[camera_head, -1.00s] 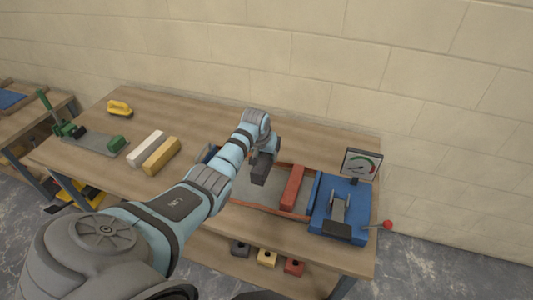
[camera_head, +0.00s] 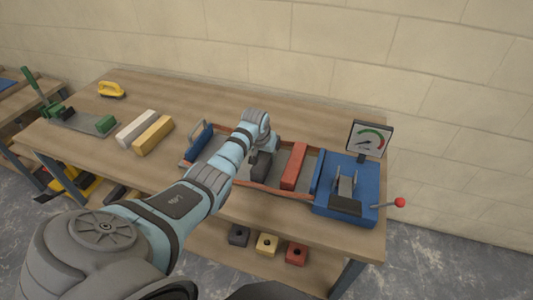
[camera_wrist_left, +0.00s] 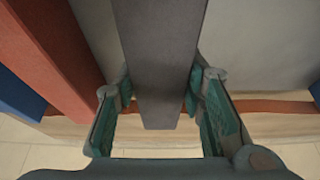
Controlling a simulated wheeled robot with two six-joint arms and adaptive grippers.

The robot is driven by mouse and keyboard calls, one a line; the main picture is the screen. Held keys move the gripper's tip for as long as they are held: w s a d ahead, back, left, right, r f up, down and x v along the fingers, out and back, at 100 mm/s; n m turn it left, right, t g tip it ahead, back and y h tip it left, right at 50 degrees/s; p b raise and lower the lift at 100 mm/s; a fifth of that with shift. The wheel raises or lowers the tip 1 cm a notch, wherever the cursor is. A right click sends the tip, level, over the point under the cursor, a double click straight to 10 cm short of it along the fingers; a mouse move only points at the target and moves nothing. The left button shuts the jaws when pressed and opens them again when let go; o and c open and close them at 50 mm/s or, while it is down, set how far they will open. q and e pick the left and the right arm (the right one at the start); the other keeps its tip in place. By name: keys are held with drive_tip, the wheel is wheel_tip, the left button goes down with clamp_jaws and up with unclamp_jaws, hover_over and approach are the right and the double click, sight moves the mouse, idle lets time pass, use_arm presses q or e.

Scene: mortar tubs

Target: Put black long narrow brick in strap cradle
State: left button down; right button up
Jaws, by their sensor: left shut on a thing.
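The black long narrow brick (camera_head: 261,164) is between the fingers of my left gripper (camera_head: 266,149). In the left wrist view the brick (camera_wrist_left: 160,50) runs lengthwise between the teal pads of the gripper (camera_wrist_left: 160,92), which is shut on it. The strap cradle (camera_head: 272,189), a grey bed with orange-red straps and blue ends, lies below the brick. The brick is low over or on the bed, left of the red brick with a gap; I cannot tell if it touches the bed. My left arm hides part of the cradle. My right gripper is not in view.
The red brick (camera_head: 294,166) lies in the cradle. A blue tensioning device (camera_head: 345,188) with a gauge (camera_head: 369,139) and red-knobbed lever (camera_head: 399,203) adjoins its right end. White (camera_head: 136,128) and yellow (camera_head: 153,135) bricks lie left. The table back is clear.

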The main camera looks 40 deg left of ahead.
use_arm(q)
drive_tip(key=shift+f, duration=0.25)
idle(0.4)
drive_tip(key=c, duration=1)
unclamp_jaws()
drive_tip(key=shift+o, duration=0.2)
drive_tip(key=shift+s, duration=0.1)
drive_tip(key=v, duration=1.2)
drive_tip(key=shift+d, duration=0.1)
